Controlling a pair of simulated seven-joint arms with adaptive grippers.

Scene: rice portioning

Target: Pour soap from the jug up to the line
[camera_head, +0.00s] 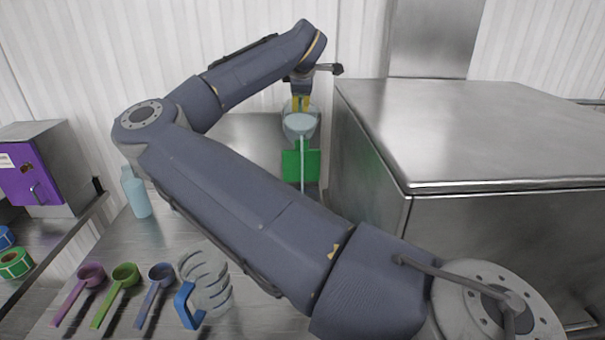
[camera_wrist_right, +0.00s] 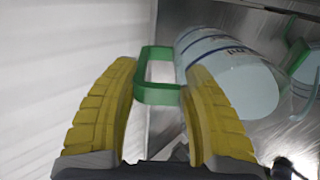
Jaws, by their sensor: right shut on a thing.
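The clear jug (camera_head: 300,125) holds pale blue soap and is tilted below my right gripper (camera_head: 302,103). A thin pale stream (camera_head: 303,170) runs down from it in front of a green object (camera_head: 301,163). In the right wrist view the yellow fingers of my right gripper (camera_wrist_right: 160,98) are shut on the jug's green handle (camera_wrist_right: 157,88). The jug's body (camera_wrist_right: 245,85), with dark markings, lies beside the fingers. Part of another container with green edging (camera_wrist_right: 300,65) shows at the right edge. The fill line and soap level in it cannot be made out. My left gripper is out of view.
A large steel cabinet (camera_head: 480,130) stands right of the jug. A pale blue bottle (camera_head: 136,194), pink (camera_head: 82,285), green (camera_head: 118,288) and blue (camera_head: 157,287) scoops, and a clear ribbed thing with a blue handle (camera_head: 208,280) are on the left counter. My right arm crosses the middle.

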